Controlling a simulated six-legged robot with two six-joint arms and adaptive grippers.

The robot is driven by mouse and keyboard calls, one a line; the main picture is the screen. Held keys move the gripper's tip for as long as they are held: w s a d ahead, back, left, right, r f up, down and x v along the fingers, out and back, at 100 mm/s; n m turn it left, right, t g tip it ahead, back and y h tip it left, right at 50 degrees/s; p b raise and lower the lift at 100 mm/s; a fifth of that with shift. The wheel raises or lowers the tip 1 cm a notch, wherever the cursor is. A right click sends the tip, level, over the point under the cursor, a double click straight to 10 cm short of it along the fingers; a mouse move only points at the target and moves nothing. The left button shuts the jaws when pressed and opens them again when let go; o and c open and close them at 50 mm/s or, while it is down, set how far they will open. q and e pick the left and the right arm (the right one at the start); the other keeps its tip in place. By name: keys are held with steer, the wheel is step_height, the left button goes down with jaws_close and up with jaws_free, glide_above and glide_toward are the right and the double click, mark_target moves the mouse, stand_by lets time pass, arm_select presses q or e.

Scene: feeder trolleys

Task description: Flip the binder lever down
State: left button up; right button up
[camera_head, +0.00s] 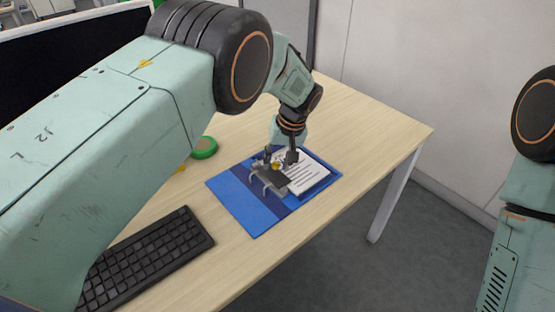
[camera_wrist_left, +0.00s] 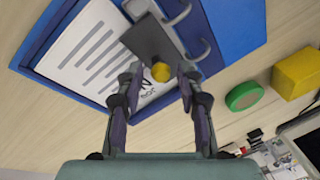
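The blue binder (camera_head: 240,200) lies open on the wooden desk, with a printed sheet (camera_head: 310,175) on one side. It also shows in the left wrist view (camera_wrist_left: 232,25). Its grey metal mechanism (camera_wrist_left: 150,40) has curved rings (camera_wrist_left: 207,48) and a lever with a yellow round knob (camera_wrist_left: 160,72). The knob also shows small in the head view (camera_head: 275,166). My left gripper (camera_head: 279,158) is over the binder's mechanism. In the left wrist view its fingers (camera_wrist_left: 160,76) are apart, with the knob between the fingertips and gaps on both sides. My right gripper is out of view.
A black keyboard (camera_head: 150,258) lies on the desk's near left. A green round object (camera_head: 204,147) and a yellow block (camera_wrist_left: 298,73) are beside the binder. The desk's right side (camera_head: 385,135) is clear. A pale wall (camera_head: 450,80) stands behind.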

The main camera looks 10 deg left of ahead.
arm_select(q)
steer(key=shift+o, duration=0.4)
steer(key=shift+r, duration=0.1)
steer(key=shift+r, duration=0.25)
steer(key=v, duration=1.1)
steer(key=shift+d+r, duration=0.15)
steer(key=shift+r, duration=0.05)
